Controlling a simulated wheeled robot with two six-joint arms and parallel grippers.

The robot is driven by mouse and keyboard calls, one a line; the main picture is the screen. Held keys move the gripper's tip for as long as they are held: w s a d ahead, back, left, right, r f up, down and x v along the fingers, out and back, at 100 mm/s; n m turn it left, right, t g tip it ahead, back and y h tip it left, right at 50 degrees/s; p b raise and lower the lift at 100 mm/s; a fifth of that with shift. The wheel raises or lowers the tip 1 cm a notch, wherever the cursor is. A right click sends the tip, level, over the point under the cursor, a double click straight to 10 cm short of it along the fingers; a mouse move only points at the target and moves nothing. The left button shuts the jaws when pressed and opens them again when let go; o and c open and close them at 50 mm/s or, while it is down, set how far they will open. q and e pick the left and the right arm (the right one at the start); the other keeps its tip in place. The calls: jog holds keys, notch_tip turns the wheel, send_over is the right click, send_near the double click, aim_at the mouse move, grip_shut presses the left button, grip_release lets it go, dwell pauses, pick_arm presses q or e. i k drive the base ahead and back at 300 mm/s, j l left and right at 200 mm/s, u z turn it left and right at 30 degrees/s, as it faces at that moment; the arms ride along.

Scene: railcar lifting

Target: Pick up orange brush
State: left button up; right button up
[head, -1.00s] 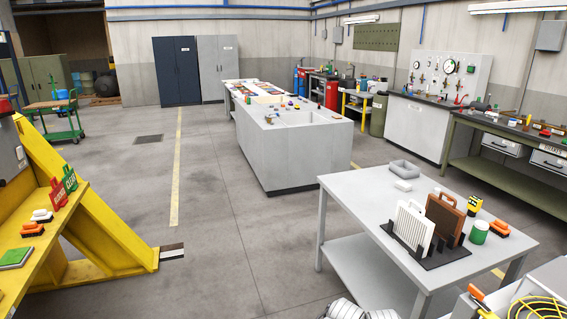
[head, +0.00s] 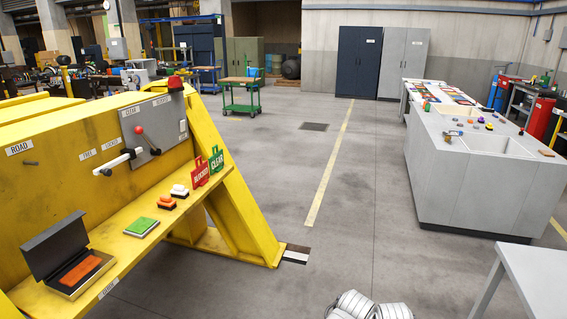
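A small orange block with a dark band (head: 166,202), which looks like a brush, lies on the yellow ledge at the left. A similar white and dark block (head: 179,190) lies just behind it. An open dark case (head: 66,262) with a flat orange piece (head: 80,271) inside rests nearer on the same ledge. Neither of my grippers shows; only pale rounded parts, apparently mine, show at the bottom edge.
The yellow ledge (head: 122,258) also holds a green pad (head: 141,227) and red BLOCKED (head: 200,173) and green CLEAR (head: 216,161) tags. Grey benches stand right (head: 455,185) and lower right (head: 535,265). The floor (head: 330,225) between is open.

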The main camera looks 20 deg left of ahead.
aim_at(165, 202)
jog(key=i+j+u, duration=0.1)
jog(key=i+u, duration=0.6)
jog(key=i, duration=0.15)
jog(key=i+l+u, duration=0.2)
jog(key=i+u, duration=0.15)
jog(key=i+j+u, duration=0.2)
jog(key=i, duration=0.25)
jog(key=i+j+u, duration=0.2)
jog(key=i, duration=0.25)
